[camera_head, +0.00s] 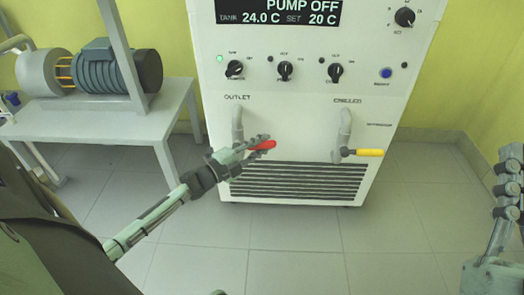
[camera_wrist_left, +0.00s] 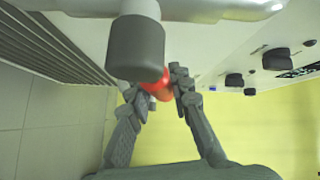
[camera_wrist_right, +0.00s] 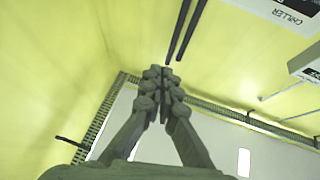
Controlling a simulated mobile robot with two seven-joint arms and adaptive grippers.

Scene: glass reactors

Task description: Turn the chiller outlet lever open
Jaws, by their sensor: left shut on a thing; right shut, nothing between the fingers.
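The outlet lever has a red handle (camera_head: 265,145). It sticks out to the right from the foot of the grey outlet pipe (camera_head: 237,121), under the OUTLET label on the white chiller (camera_head: 295,120). My left gripper (camera_head: 257,146) is shut on the red handle. In the left wrist view the red handle (camera_wrist_left: 156,84) lies between the fingertips of my left gripper (camera_wrist_left: 161,83), and a dark grey cap (camera_wrist_left: 136,50) partly hides it. My right gripper (camera_head: 508,180) is at the far right, away from the chiller. In the right wrist view my right gripper (camera_wrist_right: 164,78) is shut and empty.
A second pipe (camera_head: 343,130) on the chiller carries a yellow lever (camera_head: 369,152) pointing right. Knobs (camera_head: 285,70) and a display (camera_head: 280,12) reading PUMP OFF are above. A pump (camera_head: 105,68) stands on a white table (camera_head: 100,117) at left. The floor in front is clear.

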